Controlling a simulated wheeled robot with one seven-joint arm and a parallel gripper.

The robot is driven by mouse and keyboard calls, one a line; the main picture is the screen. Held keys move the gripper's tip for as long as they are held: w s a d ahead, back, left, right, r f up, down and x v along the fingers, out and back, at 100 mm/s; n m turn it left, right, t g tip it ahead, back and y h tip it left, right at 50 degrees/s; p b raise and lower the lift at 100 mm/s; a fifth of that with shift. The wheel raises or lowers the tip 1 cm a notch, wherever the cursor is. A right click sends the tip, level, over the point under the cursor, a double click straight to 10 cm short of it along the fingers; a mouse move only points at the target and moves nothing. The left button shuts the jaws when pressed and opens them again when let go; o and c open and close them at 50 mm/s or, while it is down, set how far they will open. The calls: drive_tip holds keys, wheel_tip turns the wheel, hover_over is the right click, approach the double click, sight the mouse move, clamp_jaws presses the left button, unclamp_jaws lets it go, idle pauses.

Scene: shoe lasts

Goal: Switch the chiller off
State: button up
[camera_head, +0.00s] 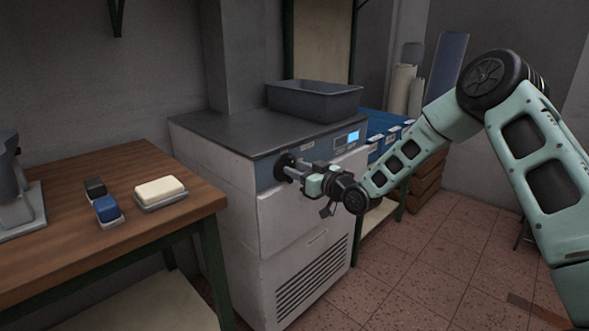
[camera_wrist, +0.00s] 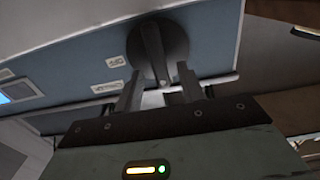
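The chiller (camera_head: 305,222) is a pale cabinet with a dark top, a blue-grey control strip and a lit display (camera_head: 353,136). Its round dark knob (camera_head: 284,166) is on the strip, partly hidden by my gripper (camera_head: 296,170) in the head view. In the wrist view, the knob (camera_wrist: 172,45) has a raised bar handle. My gripper (camera_wrist: 161,78) points at it with its fingers apart, one on each side of the handle's near end. I cannot tell whether either finger touches it. Two small white labels (camera_wrist: 115,62) sit left of the knob; their text is hard to read.
A grey bin (camera_head: 315,101) stands on the chiller's top. A wooden table (camera_head: 130,225) at left holds a blue-and-black item (camera_head: 107,208) and a cream block on a tray (camera_head: 160,190). Blue bins (camera_head: 380,125) stand right of the chiller. Tiled floor (camera_head: 400,270) is open in front.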

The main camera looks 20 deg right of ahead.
drive_tip(key=shift+x, duration=0.9)
drive_tip(key=shift+c, duration=0.3)
clamp_jaws()
